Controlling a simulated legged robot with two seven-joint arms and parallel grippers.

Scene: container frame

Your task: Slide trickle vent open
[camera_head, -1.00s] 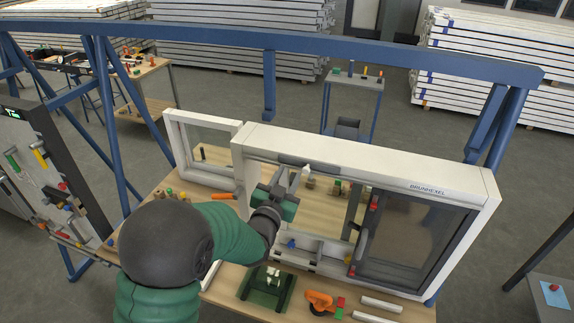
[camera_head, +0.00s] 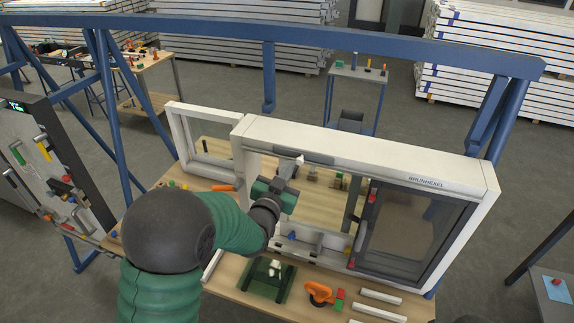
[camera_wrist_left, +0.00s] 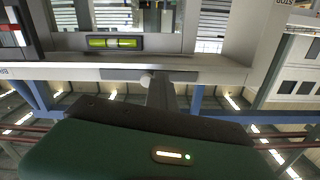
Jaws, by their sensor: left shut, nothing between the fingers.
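The trickle vent (camera_head: 318,158) is a narrow dark grey strip along the top rail of the white window frame (camera_head: 365,150). In the left wrist view, which looks upside down, a grey strip (camera_wrist_left: 200,76) runs along the rail with a small pale knob (camera_wrist_left: 146,79) on it. My left gripper (camera_head: 297,162) is shut and empty, with its tip at the left half of the vent. In the wrist view its fingers (camera_wrist_left: 160,92) reach the strip beside the knob; I cannot tell whether they touch it. My right gripper is out of view.
A smaller white frame (camera_head: 175,130) stands left of the window. A dark sash (camera_head: 462,225) fills its right half. The wooden bench (camera_head: 232,290) holds an orange tool (camera_head: 319,293), a green fixture (camera_head: 250,285) and white strips (camera_head: 380,297). A blue beam (camera_head: 400,54) passes behind.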

